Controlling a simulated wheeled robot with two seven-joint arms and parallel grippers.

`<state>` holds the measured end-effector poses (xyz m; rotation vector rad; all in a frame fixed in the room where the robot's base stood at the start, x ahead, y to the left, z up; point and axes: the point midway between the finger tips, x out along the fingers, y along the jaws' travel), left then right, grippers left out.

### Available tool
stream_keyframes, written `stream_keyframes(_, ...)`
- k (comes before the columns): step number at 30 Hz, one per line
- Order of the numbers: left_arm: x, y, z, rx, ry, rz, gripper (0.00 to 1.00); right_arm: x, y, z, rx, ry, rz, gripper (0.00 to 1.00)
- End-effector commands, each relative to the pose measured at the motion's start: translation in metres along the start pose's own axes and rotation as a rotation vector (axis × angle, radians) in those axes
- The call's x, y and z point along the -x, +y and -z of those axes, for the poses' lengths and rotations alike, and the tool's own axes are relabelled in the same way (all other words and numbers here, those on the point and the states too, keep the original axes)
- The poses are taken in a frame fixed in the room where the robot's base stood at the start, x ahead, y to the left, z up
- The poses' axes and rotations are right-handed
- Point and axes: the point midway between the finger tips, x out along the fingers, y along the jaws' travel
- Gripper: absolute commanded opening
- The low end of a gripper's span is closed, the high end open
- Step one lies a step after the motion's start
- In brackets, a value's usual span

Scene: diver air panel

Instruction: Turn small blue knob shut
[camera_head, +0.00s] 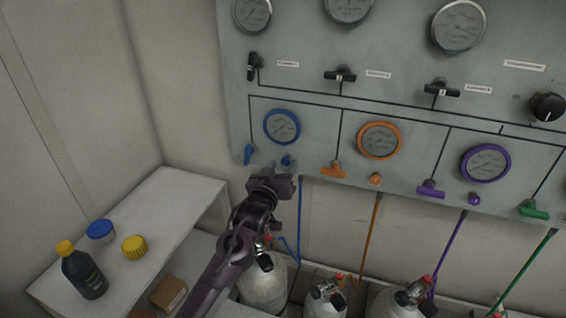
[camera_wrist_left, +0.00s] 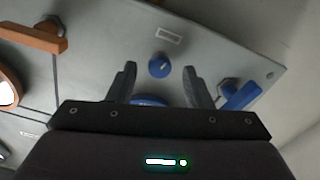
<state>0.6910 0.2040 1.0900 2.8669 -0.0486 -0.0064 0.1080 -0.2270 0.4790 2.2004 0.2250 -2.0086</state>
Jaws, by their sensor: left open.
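The small blue knob (camera_head: 287,161) is on the lower part of the grey panel, below the blue-ringed gauge (camera_head: 282,126). In the left wrist view the small blue knob (camera_wrist_left: 159,66) shows between and just beyond the fingers. My left gripper (camera_head: 273,168) is open in front of the panel, just left of and below the knob. It also shows in the left wrist view (camera_wrist_left: 159,84), with a gap on both sides of the knob and no visible contact. My right gripper is not in view.
A blue lever handle (camera_head: 249,153) sits left of the knob, near one finger in the left wrist view (camera_wrist_left: 240,96). An orange T-handle (camera_head: 333,170) is to the right. Gas cylinders (camera_head: 262,284) stand below.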

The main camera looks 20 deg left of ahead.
Motion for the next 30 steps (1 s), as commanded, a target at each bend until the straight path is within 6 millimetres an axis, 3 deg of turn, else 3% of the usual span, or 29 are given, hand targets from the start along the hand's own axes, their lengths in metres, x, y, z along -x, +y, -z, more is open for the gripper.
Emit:
stream_keyframes(4,-0.0104,0.0006,0.0005,0.001,-0.001,0.0,0.46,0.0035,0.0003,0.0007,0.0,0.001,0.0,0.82)
stream_keyframes(13,-0.0124,0.0004,-0.0008,0.0,-0.001,0.0,0.46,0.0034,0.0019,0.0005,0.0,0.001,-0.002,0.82)
stream_keyframes(24,-0.0122,0.0002,-0.0007,0.0,-0.001,0.0,0.01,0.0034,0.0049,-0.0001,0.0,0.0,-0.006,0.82)
stream_keyframes(30,-0.0122,0.0002,-0.0006,-0.016,-0.002,0.0,0.01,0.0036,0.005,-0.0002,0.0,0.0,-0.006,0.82)
